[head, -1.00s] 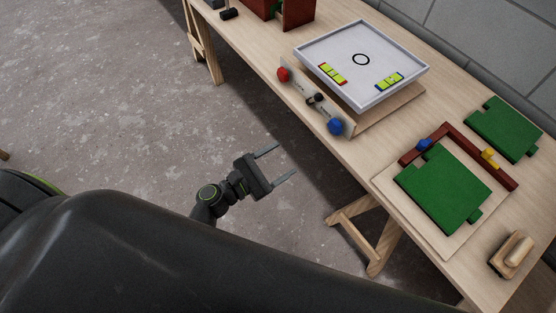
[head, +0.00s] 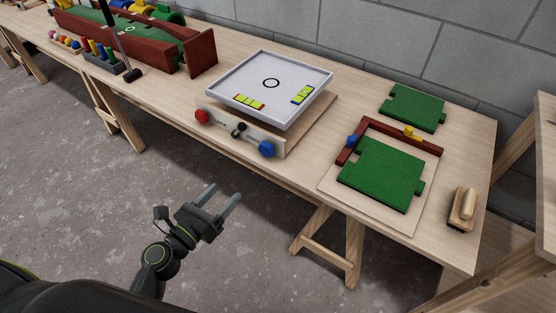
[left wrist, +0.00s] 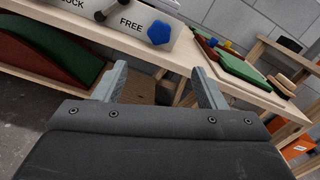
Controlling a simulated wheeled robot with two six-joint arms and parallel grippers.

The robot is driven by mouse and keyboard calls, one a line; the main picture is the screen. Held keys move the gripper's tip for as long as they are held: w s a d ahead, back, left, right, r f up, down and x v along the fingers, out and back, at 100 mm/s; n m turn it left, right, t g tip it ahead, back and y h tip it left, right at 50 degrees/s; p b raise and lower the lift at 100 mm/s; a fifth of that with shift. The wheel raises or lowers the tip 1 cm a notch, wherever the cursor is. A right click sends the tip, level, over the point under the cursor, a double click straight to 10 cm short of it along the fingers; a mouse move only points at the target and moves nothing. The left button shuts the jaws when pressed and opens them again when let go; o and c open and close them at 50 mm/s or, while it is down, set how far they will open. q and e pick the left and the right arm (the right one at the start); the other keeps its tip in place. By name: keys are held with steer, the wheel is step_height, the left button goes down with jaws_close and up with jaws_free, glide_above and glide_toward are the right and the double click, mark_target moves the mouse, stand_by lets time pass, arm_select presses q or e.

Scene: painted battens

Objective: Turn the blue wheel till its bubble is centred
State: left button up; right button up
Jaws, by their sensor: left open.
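The blue wheel (head: 266,149) sits at the right end of the pale front panel of a tilting tray unit. It also shows in the left wrist view (left wrist: 159,32), beside the word FREE. A red wheel (head: 202,116) is at the panel's left end, with a dark lever (head: 239,129) between them. The white tray (head: 246,82) carries a yellow-green vial with red ends (head: 249,102) and one with blue ends (head: 302,95). The bubbles are too small to place. My left gripper (head: 226,194) is open and empty, in front of and below the table edge, apart from the wheel.
Green boards (head: 381,174) with a dark red frame lie right of the tray unit, and a wooden-handled block (head: 463,208) near the right end. Open floor lies before the table.

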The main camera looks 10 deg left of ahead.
arm_select(q)
steer(key=p, duration=0.2)
glide_toward(264, 151)
steer(key=w, duration=0.2)
steer(key=x, duration=0.7)
steer(key=shift+d+r+b, duration=0.1)
steer(key=shift+d+b, duration=0.25)
steer(key=shift+b, duration=0.05)
arm_select(e)
steer(key=shift+s+d+f, duration=0.2)
steer(key=shift+s+f, duration=0.2)
steer(key=shift+f, duration=0.1)
steer(key=shift+s+d+f, duration=0.2)
steer(key=shift+s+f, duration=0.2)
steer(key=shift+f, duration=0.05)
arm_select(q)
steer(key=shift+s, duration=0.1)
steer(key=c, duration=1)
arm_select(e)
steer(key=shift+s, duration=0.35)
